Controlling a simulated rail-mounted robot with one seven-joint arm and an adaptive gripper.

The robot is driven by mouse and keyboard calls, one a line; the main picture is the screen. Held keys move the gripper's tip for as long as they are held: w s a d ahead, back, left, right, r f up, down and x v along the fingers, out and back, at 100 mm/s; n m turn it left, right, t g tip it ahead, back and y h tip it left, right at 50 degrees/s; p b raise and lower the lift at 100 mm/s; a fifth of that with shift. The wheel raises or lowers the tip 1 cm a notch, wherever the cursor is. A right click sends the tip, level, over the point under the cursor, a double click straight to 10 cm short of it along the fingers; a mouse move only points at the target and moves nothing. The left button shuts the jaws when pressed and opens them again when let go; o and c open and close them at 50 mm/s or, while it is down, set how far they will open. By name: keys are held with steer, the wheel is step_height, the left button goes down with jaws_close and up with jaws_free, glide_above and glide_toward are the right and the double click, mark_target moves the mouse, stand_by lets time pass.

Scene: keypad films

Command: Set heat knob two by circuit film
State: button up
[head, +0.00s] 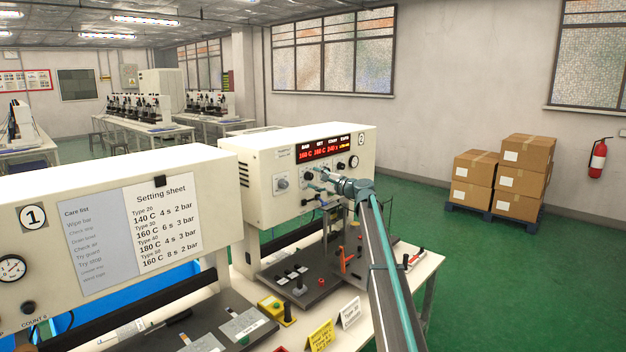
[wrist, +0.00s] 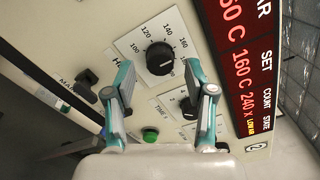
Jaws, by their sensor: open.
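My gripper (wrist: 162,95) is open, one teal-and-grey finger on each side below the knob in the wrist view, with no contact visible. In the head view my gripper (head: 318,181) is at the machine's front panel and hides part of it. The red display (head: 324,150) shows 160 C under both BAR and SET. The setting sheet (head: 164,225) hangs on machine 1 and lists several types with temperatures, times and pressures.
A smaller time dial (wrist: 187,105), a green button (wrist: 150,135) and a black lever (wrist: 86,84) lie close to my fingers. A white card (head: 350,312) and a yellow card (head: 321,337) stand on the bench; their print is hard to read.

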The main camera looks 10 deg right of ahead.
steer(key=v, duration=1)
